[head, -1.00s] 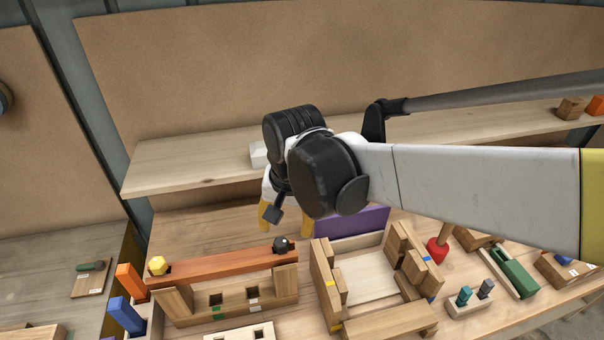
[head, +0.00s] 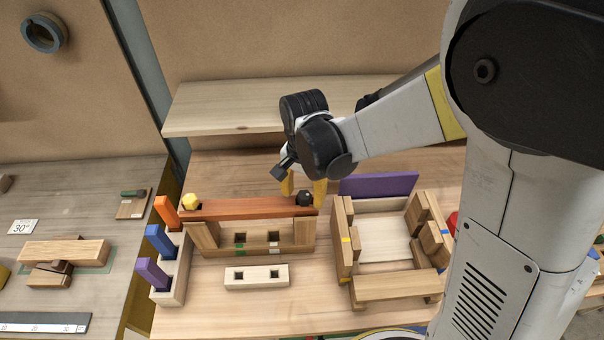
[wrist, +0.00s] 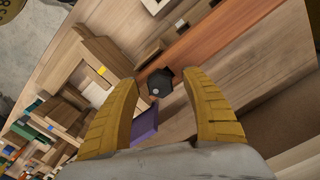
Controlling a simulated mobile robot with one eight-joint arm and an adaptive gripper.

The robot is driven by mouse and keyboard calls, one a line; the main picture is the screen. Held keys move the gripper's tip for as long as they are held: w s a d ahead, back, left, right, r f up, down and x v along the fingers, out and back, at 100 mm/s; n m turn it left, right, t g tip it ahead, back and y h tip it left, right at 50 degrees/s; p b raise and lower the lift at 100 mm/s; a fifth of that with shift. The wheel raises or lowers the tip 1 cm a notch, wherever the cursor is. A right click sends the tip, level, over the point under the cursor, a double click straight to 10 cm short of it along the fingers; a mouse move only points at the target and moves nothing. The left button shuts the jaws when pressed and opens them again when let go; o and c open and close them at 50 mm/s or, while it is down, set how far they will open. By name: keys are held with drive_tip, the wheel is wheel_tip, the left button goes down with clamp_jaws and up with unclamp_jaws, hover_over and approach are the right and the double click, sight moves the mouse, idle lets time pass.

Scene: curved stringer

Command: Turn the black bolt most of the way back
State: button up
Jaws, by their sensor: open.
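The black bolt (head: 305,198) stands at the right end of the orange-brown bar (head: 245,208), which lies across a wooden block support. In the wrist view the bolt's dark head (wrist: 160,82) shows beyond and between the two yellow fingertips. My gripper (head: 305,187) is open, with its yellow fingers pointing down around or just behind the bolt head; in the wrist view the fingers (wrist: 164,85) are apart and do not visibly touch it. A yellow bolt (head: 190,201) stands at the bar's left end.
A rack of orange, blue and purple blocks (head: 172,270) stands left of the bar. A purple board (head: 378,185) and a wooden frame (head: 352,240) stand close on the right. A pale block with two holes (head: 256,277) lies in front. A shelf (head: 235,106) runs behind.

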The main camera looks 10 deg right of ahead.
drive_tip(key=shift+f, duration=0.6)
clamp_jaws()
drive_tip(key=n+b, duration=0.1)
drive_tip(key=n, duration=0.4)
drive_tip(key=shift+d+n, duration=0.1)
drive_tip(key=shift+n, duration=0.3)
drive_tip(key=shift+r+n, duration=0.2)
drive_tip(key=shift+n, duration=0.9)
drive_tip(key=shift+b, duration=0.3)
drive_tip(key=n, duration=0.3)
drive_tip(key=shift+d+b, duration=0.1)
drive_tip(key=shift+b, duration=0.2)
drive_tip(key=n, duration=0.5)
drive_tip(key=shift+d+r, duration=0.1)
drive_tip(key=shift+r, duration=0.05)
